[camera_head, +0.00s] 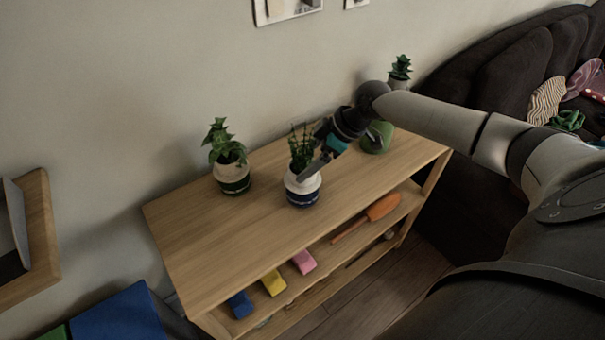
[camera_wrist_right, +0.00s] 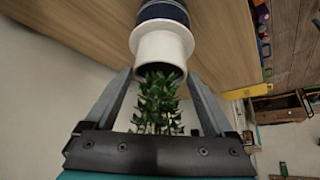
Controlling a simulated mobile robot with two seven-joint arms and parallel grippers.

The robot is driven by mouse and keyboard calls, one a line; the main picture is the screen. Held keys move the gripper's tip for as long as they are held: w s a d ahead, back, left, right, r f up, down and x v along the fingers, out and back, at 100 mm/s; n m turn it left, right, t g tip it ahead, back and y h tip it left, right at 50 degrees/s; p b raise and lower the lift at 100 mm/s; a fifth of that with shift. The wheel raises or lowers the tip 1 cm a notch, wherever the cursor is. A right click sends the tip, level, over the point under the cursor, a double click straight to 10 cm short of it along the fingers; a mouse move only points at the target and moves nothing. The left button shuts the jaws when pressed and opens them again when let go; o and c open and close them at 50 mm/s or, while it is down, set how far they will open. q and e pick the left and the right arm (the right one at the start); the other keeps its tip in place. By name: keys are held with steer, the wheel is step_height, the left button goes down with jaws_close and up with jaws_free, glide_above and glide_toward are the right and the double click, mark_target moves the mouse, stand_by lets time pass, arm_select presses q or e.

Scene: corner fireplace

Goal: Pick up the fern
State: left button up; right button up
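The fern (camera_head: 302,150), a plant with thin upright green leaves, stands in a white pot with a dark blue lower part (camera_head: 303,190) on the wooden shelf unit's top. My right gripper (camera_head: 318,160) reaches in from the right at the pot's upper part. In the right wrist view, the fern's leaves (camera_wrist_right: 157,105) lie between the two spread fingers (camera_wrist_right: 160,76), with the fingertips on either side of the white rim. The gripper looks open; whether a finger touches the pot is unclear. My left gripper is not in view.
A round green object (camera_head: 376,138) is to the right, partly behind my arm. The wooden shelf unit (camera_head: 205,250) holds coloured blocks and an orange tool below. A wall rises behind.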

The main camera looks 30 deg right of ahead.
jaws_close()
stand_by(0.5)
steer(key=shift+r, duration=0.1)
